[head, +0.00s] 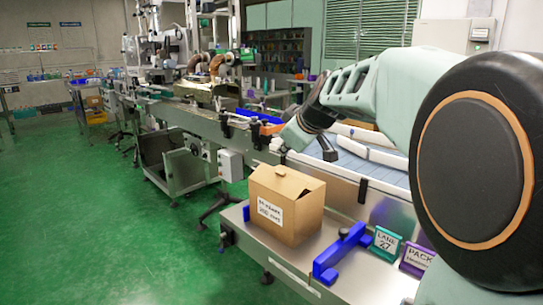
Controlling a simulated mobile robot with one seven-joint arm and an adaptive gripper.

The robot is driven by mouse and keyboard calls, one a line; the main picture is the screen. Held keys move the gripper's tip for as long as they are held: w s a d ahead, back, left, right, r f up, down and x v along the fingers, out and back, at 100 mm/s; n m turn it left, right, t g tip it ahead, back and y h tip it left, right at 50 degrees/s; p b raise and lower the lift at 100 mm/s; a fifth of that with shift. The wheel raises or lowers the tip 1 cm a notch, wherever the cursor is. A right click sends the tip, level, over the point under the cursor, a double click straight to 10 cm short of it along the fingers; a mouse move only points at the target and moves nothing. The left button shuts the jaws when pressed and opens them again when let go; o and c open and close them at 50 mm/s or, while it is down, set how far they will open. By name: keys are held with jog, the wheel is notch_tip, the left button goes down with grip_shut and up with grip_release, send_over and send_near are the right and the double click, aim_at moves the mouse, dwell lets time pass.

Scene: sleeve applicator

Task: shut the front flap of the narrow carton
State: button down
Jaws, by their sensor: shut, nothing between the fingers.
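The brown carton (285,205) stands upright on the steel bench (300,262) at the near end of the line. It has a white label with black lettering on its left face. Its top looks mostly covered, with a small dark gap at the back edge and a notch near the front right; I cannot tell clearly which flap is raised. My arm reaches in from the right above the conveyor. What looks like my dark gripper (328,150) is small, shut and empty, behind and to the right of the carton and apart from it.
A blue bracket (341,252) lies right of the carton, with a teal "LANE 27" sign (385,243) and a purple "PACK" sign (416,259) beyond it. The conveyor (372,175) with white guide rails runs behind the carton. The green floor at left is open.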

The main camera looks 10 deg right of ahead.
send_near(278, 170)
jog(key=w+a, duration=0.2)
jog(key=w, duration=0.1)
jog(key=shift+w+d+f+b, duration=0.1)
jog(key=shift+w+f+b, duration=0.2)
jog(key=shift+f+b, duration=0.2)
jog(key=shift+w+d+f+b, duration=0.1)
jog(key=shift+w+f+b, duration=0.2)
jog(key=shift+f, duration=0.3)
jog(key=shift+w+d+f+b, duration=0.2)
jog(key=shift+d+f+b, duration=0.15)
jog(key=shift+f, duration=0.3)
